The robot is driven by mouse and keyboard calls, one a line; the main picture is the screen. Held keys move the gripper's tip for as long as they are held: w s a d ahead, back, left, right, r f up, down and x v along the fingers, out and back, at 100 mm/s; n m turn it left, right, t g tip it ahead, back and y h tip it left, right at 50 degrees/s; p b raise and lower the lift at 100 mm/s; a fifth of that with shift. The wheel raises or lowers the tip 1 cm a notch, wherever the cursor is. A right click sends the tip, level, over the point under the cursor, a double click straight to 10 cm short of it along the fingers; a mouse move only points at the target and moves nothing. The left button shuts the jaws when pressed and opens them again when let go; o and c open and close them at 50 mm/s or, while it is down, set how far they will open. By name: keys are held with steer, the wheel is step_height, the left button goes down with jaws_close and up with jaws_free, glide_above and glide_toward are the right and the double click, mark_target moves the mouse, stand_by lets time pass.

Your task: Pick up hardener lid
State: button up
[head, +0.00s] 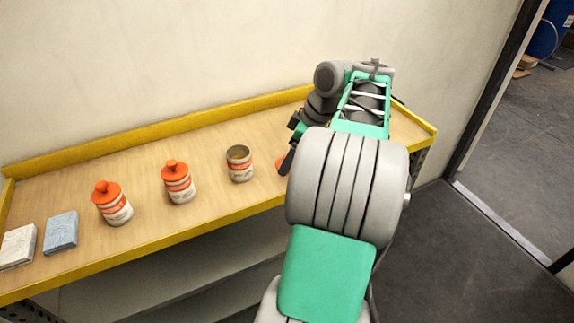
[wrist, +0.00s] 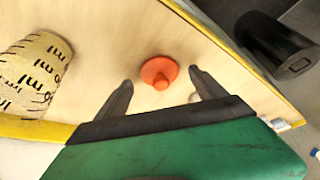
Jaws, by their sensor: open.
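The hardener lid is an orange round disc with a knob (wrist: 159,73). It lies on the wooden bench top, and in the head view only a sliver of it (head: 281,163) shows beside my arm. My gripper (wrist: 156,80) is open, with its two dark fingers on either side of the lid in the wrist view. The fingers look apart from the lid, and how high they are above the bench is hard to tell. In the head view my arm hides most of the gripper. An open can without a lid (head: 240,163) stands to the left of it.
Two cans with orange lids (head: 178,182) (head: 112,203) stand further left. A blue block (head: 61,232) and a pale block (head: 18,246) lie at the left end. A raised yellow edge (head: 160,128) runs along the bench. A cup with black markings (wrist: 32,75) is close by in the wrist view.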

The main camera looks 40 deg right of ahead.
steer(key=shift+w+a+f, duration=0.1)
steer(key=shift+w+f, duration=0.05)
steer(key=shift+f, duration=0.2)
steer(key=shift+c, duration=0.6)
steer(key=c, duration=1.3)
steer(key=shift+r, duration=0.15)
